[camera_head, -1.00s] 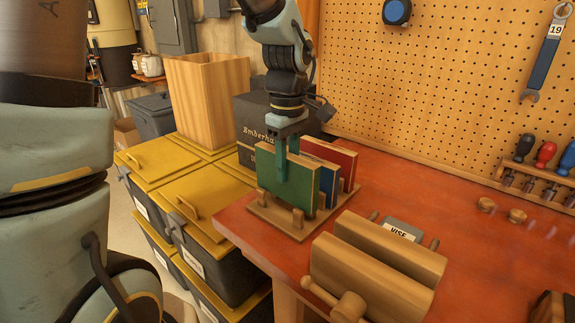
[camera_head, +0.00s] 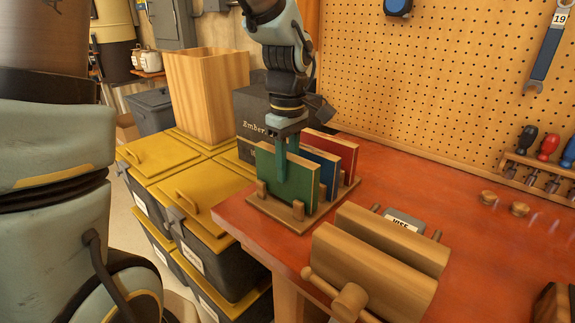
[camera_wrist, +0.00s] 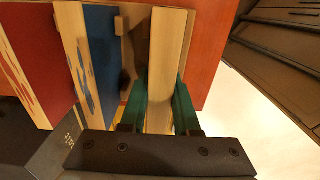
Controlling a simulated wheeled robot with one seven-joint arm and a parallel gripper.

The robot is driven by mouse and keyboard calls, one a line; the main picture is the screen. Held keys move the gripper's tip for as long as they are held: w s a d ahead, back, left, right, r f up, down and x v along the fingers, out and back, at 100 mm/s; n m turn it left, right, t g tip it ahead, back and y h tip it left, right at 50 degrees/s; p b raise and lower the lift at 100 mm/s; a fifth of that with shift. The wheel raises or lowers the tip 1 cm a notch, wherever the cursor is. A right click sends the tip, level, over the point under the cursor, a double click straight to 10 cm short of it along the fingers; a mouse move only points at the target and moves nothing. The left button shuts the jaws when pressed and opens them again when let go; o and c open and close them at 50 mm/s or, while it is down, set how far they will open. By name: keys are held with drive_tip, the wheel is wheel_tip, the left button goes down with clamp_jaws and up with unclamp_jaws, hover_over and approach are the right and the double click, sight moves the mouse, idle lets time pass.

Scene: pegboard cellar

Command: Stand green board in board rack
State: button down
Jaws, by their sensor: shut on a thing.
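The green board (camera_head: 292,186) stands upright at the front of the wooden board rack (camera_head: 268,212), behind its front pegs. Its pale top edge (camera_wrist: 168,70) shows in the wrist view between the two green fingers. My gripper (camera_head: 287,165) is shut on the green board from above; it also shows in the wrist view (camera_wrist: 160,105). A blue board (camera_head: 325,170) and a red board (camera_head: 340,155) stand behind it in the same rack. I cannot tell whether the green board's lower edge touches the rack base.
A wooden vise (camera_head: 372,262) stands at the front of the red bench (camera_head: 470,245), right of the rack. Yellow-lidded bins (camera_head: 195,210) stand left of the bench, and a dark box (camera_head: 262,115) behind the rack. A pegboard (camera_head: 440,80) closes the back.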

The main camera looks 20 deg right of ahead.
drive_tip(key=shift+f+b, duration=0.45)
drive_tip(key=shift+f, duration=0.35)
drive_tip(key=c, duration=0.6)
unclamp_jaws()
drive_tip(key=shift+o, duration=0.2)
drive_tip(key=shift+r, duration=0.1)
drive_tip(key=shift+r+p, duration=4.05)
drive_tip(key=shift+r, duration=0.95)
drive_tip(key=shift+f, duration=0.1)
